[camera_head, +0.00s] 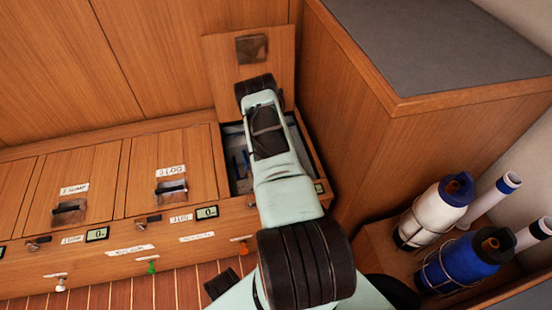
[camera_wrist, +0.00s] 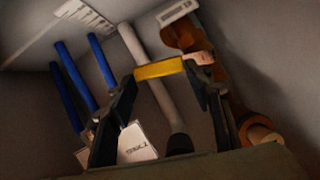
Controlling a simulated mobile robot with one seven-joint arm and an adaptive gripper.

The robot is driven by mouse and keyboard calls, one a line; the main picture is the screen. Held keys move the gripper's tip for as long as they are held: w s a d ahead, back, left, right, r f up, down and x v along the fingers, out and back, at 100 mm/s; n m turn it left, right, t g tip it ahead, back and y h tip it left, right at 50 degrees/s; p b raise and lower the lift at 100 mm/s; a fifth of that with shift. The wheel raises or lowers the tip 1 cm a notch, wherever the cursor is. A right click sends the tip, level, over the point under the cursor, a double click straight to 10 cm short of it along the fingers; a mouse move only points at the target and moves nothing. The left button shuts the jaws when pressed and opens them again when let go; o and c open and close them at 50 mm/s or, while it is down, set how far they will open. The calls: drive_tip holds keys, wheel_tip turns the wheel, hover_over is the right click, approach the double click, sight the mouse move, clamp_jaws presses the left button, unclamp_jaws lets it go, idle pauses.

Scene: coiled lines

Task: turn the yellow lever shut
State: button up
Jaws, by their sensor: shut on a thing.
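In the wrist view the yellow lever (camera_wrist: 159,69) lies crosswise between the two dark fingers of my gripper (camera_wrist: 162,75), which is shut on it. The lever's right end is beside a bronze-brown valve body (camera_wrist: 197,42). A pale tag partly covers the joint there, so the lever's exact angle to the pipe is hard to tell. In the head view my arm reaches down into the open compartment (camera_head: 237,160) at the right end of the bench. My arm hides the lever, the valve and my fingertips in that view.
Several blue pipes (camera_wrist: 102,58) and a grey pipe (camera_wrist: 147,70) run close by the gripper. A white tag (camera_wrist: 136,143) hangs near the left finger. The raised hatch lid (camera_head: 222,72) stands behind, and a tall wooden cabinet (camera_head: 350,120) is close on the right.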

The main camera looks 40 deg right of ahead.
drive_tip(key=shift+s+a+n+t+y, duration=0.2)
drive_tip(key=shift+s+n, duration=0.15)
drive_tip(key=shift+n, duration=0.5)
drive_tip(key=shift+s+a+n+t+y, duration=0.1)
drive_tip(key=shift+s+n+t+y, duration=0.2)
drive_tip(key=shift+n, duration=0.55)
drive_tip(key=o, duration=1.7)
drive_tip(key=shift+s, duration=0.15)
drive_tip(key=shift+r, duration=0.15)
drive_tip(key=v, duration=1.1)
drive_tip(key=shift+a+r, duration=0.1)
drive_tip(key=shift+r, duration=0.3)
